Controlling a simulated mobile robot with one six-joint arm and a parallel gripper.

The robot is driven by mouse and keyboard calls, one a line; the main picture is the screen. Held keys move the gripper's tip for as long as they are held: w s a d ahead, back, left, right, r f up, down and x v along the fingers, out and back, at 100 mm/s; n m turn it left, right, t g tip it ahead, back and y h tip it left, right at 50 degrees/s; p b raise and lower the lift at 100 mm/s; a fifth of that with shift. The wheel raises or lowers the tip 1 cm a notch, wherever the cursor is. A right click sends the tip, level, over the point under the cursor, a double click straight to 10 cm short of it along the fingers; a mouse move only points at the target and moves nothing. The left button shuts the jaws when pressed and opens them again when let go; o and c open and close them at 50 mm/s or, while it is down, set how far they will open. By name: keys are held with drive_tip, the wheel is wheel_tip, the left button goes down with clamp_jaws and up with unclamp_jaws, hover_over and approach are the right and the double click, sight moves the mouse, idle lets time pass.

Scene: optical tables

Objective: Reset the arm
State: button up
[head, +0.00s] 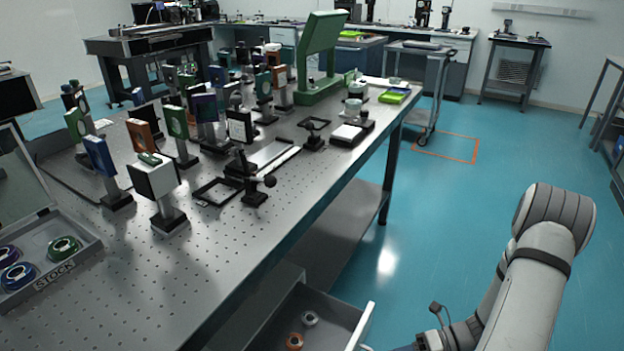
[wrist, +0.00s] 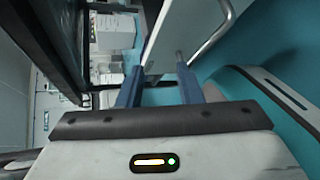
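My arm reaches down at the lower right of the head view, beside the optical table (head: 215,262), over the blue floor. Its wrist end runs out at the bottom edge, so the head view does not show the fingers clearly. In the wrist view my gripper (wrist: 157,76) has two blue fingers standing apart with a gap between them. I see no object held in the gap. A pale panel and a bar-like handle (wrist: 212,36) lie beyond the fingers.
The tabletop carries many optic mounts, a green stand (head: 320,55) and a STOCK tray (head: 75,262). Floor behind my arm is open; a cart (head: 432,90) stands further back.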

drive_tip(key=s+a+r+n+t+h+p, duration=0.1)
drive_tip(key=r+n+h+p, duration=0.6)
drive_tip(key=r+n, duration=0.9)
drive_tip(key=s+a+r+n+t+h+p, duration=0.2)
drive_tip(key=s+a+r+n+h+p, duration=0.2)
drive_tip(key=r, duration=2.7)
drive_tip(key=s+n+h+p, duration=0.1)
drive_tip(key=n+h+p, duration=0.2)
drive_tip(key=n+p, duration=0.4)
drive_tip(key=shift+a+r+n+p, duration=0.25)
drive_tip(key=shift+r+n+p, duration=0.15)
drive_tip(key=shift+n, duration=2.6)
drive_tip(key=shift+s+a, duration=0.1)
